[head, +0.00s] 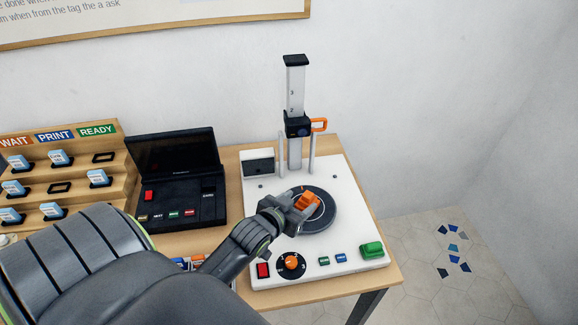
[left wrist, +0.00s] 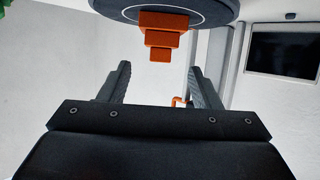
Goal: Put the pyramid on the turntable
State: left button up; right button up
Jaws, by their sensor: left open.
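The orange stepped pyramid (head: 312,207) sits on the dark round turntable (head: 318,223) of the white machine. In the left wrist view the picture is inverted, and the pyramid (left wrist: 162,35) shows with its wide step against the turntable disc (left wrist: 210,12). My left gripper (head: 304,201) is over the turntable and partly covers the pyramid in the head view. In the left wrist view its two fingers (left wrist: 160,82) are apart with nothing between them, and the pyramid is beyond their tips. My right gripper is in neither view.
The white machine (head: 348,252) has a tall post (head: 295,90) with an orange handle (head: 320,125) behind the turntable. Buttons and an orange knob (head: 291,262) line its front. A black console (head: 176,190) and a wooden rack (head: 110,165) of blue-and-white cartridges stand to the left.

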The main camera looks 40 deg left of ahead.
pick_arm(q)
jog(key=v, duration=0.4)
jog(key=shift+s+r, duration=0.1)
jog(key=shift+s, duration=0.1)
jog(key=shift+d, duration=0.1)
dwell(0.4)
